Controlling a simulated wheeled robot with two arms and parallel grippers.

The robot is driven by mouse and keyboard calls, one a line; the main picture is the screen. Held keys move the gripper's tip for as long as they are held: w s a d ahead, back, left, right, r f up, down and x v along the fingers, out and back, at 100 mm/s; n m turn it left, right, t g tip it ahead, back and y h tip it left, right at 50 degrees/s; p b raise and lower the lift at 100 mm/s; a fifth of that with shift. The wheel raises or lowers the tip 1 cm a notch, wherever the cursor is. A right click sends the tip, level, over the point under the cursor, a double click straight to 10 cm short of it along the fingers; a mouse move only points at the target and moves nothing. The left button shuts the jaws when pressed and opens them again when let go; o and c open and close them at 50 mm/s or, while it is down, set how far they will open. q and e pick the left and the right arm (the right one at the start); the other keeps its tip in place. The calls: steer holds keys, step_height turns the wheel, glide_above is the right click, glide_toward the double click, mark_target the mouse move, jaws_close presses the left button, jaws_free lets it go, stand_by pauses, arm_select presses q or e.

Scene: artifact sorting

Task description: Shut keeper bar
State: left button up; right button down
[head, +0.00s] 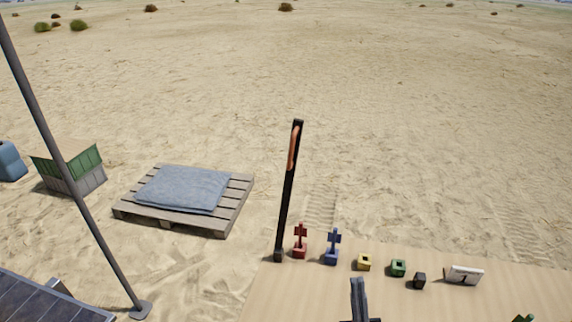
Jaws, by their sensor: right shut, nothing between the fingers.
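A tall black bar (285,215) with an orange grip (294,148) near its top stands almost upright at the back left corner of the tan table. It looks like the keeper bar, though I cannot tell what it latches. My right gripper (358,284) shows at the bottom centre, pointing up in the picture. Its dark fingers are together with nothing between them. It is apart from the bar, nearer to me and to its right.
On the tan table (290,300) stand a red piece (300,243), a blue piece (333,248), small yellow (364,262), green (398,268) and black (419,280) blocks, and a white card (464,275). A grey pole (75,180) and a pallet (235,205) are to the left.

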steer(key=w+a+r+n+g+h+p, duration=0.2)
steer(key=w+a+r+n+g+h, duration=0.25)
steer(key=w+a+r, duration=0.35)
steer(key=w+a+r+n+g+h+p, duration=0.2)
steer(key=w+a+r+n+g+h, duration=0.35)
steer(key=w, duration=0.55)
steer(key=w+f+m+p, duration=0.1)
steer(key=w+f+p, duration=0.1)
steer(key=w+p, duration=0.5)
steer(key=shift+w+p, duration=0.4)
steer(key=shift+d+f, duration=0.1)
